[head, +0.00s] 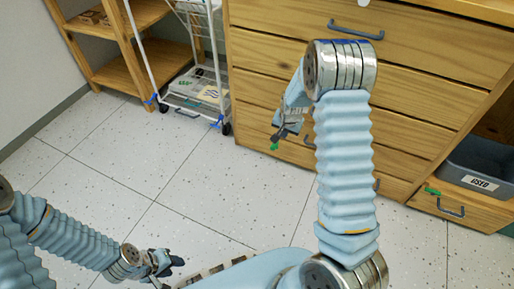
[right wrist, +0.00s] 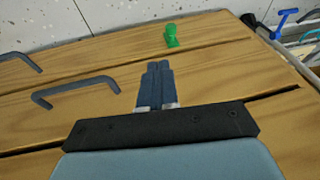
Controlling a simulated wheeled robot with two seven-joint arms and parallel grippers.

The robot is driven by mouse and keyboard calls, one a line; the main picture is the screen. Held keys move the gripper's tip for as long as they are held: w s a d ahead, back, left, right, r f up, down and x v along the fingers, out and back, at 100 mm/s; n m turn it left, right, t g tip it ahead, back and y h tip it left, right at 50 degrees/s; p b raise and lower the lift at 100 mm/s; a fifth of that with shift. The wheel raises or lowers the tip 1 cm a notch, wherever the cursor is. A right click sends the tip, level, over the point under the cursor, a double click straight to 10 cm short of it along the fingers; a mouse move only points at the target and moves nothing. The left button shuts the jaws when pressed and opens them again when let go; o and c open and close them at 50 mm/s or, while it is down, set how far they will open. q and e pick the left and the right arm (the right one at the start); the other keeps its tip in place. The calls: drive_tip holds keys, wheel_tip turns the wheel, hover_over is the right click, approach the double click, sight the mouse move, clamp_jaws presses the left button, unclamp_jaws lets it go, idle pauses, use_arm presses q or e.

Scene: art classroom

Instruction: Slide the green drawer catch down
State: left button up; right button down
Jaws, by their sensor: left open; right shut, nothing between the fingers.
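A small green drawer catch (head: 274,146) shows in the head view on the wooden drawer front, just below my right gripper (head: 284,131). In the right wrist view the same green catch (right wrist: 171,36) stands beyond the fingertips, with a gap of bare wood between. My right gripper (right wrist: 158,68) is shut and empty, its dark fingers together over the drawer front. A second green catch (head: 432,190) is on the lower drawer at the right. My left gripper (head: 168,264) is open and empty, low over the floor at the bottom left, far from the drawers.
The wooden drawer cabinet (head: 265,56) has grey-blue bar handles (head: 356,30); two handles (right wrist: 75,90) show in the right wrist view. A grey bin (head: 483,158) labelled USED sits at the right. A white wheeled cart (head: 215,95) and wooden shelf (head: 125,70) stand left. The tiled floor is mostly clear.

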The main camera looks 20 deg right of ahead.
use_arm(q)
drive_tip(key=shift+w+a+f, duration=0.2)
drive_tip(key=shift+a, duration=0.15)
use_arm(e)
drive_tip(key=shift+w+d+r, duration=0.25)
drive_tip(key=shift+w+r, duration=0.25)
drive_tip(key=shift+w, duration=0.15)
use_arm(q)
wheel_tip(320, 180, down, 4)
drive_tip(key=b, duration=0.3)
drive_tip(key=shift+w+r, duration=0.1)
drive_tip(key=shift+r, duration=0.15)
use_arm(e)
drive_tip(key=a+x, duration=0.1)
drive_tip(key=x, duration=1.2)
drive_tip(key=shift+w+a+f, duration=0.15)
drive_tip(key=shift+w+f, duration=0.05)
drive_tip(key=shift+f, duration=0.2)
